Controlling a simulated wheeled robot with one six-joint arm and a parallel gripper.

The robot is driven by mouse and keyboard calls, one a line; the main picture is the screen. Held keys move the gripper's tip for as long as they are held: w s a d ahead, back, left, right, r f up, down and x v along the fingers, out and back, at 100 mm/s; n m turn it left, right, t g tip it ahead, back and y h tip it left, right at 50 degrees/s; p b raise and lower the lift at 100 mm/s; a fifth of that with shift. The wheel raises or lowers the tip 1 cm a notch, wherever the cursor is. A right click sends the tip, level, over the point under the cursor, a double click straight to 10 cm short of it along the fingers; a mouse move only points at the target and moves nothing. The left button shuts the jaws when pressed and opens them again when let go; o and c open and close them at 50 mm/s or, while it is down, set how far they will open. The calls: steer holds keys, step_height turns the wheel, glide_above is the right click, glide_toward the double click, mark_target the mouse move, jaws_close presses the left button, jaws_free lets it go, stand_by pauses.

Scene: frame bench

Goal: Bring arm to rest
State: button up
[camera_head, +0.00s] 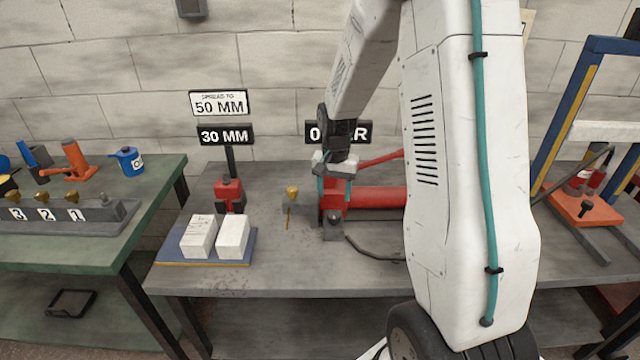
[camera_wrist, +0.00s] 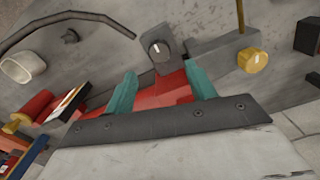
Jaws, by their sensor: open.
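My white arm comes down from the top of the head view and bends over the middle bench. My gripper (camera_head: 334,176) hangs close above the red tool at the left end of a red cylinder (camera_head: 375,198). In the wrist view my gripper (camera_wrist: 162,88) has its two teal fingers spread apart. A red part and a grey block with a dark round knob (camera_wrist: 157,50) show between and beyond the fingers. I cannot tell whether the fingers touch the red part.
A brass-topped pin (camera_head: 292,193) stands left of my gripper; its yellow knob (camera_wrist: 252,61) shows in the wrist view. Two white blocks (camera_head: 216,238) sit on a blue tray (camera_head: 175,250). Signs stand behind. A blue frame (camera_head: 580,100) is at right, a green bench (camera_head: 150,190) at left.

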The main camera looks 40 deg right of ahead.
steer(key=s+a+r+n, duration=0.3)
steer(key=s+a+r, duration=0.2)
steer(key=s+r, duration=0.2)
steer(key=s+a+r+n+t, duration=0.1)
steer(key=s+a+r+n, duration=0.2)
steer(key=s+a+r, duration=0.3)
steer(key=s+a+r+n, duration=0.3)
steer(key=s+a+r, duration=0.3)
steer(key=s, duration=0.8)
steer(key=shift+s+r+n, duration=0.2)
steer(key=shift+r+n, duration=0.1)
steer(key=shift+r, duration=0.6)
